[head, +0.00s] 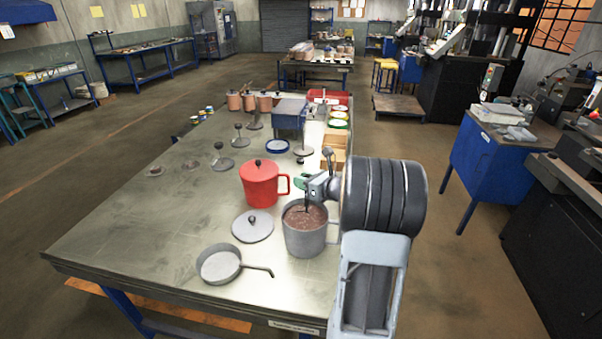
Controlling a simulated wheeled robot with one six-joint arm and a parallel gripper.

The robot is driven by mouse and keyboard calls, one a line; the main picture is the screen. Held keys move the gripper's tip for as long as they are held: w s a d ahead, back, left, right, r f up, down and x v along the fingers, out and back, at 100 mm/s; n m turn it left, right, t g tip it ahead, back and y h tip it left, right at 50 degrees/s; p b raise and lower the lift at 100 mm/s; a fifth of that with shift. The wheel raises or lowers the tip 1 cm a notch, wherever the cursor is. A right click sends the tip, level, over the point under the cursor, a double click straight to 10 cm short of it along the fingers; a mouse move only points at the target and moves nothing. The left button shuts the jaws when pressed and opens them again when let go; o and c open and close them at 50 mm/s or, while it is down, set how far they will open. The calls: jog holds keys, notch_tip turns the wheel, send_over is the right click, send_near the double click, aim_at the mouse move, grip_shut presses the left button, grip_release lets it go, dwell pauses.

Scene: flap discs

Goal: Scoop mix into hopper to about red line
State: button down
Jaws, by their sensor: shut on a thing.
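A grey pot (304,245) holding brown mix (304,217) stands near the front right of the metal table. My gripper (312,188) is above this pot, shut on what looks like a scoop handle; a dark stem reaches down towards the mix. The scoop's bowl cannot be made out. A small green part shows beside the fingers. A blue-grey box-like unit (289,119) stands farther back and may be the hopper. No red line can be made out from here.
A lidded red pot (261,187) stands just behind and left of the grey pot. A loose grey lid (252,229) and a shallow pan (219,268) lie to the left. Several stemmed discs and copper-coloured canisters (250,102) stand farther back. The table's left front is bare.

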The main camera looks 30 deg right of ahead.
jog(key=w+d+r+m+g+y+p, duration=0.1)
jog(key=w+d+r+m+y+p, duration=0.1)
jog(key=w+d+r+m+p, duration=0.3)
jog(key=shift+d+r+m+g+p, duration=0.35)
jog(key=shift+d+r+p, duration=0.9)
jog(key=shift+d, duration=1.05)
jog(key=shift+r, duration=0.25)
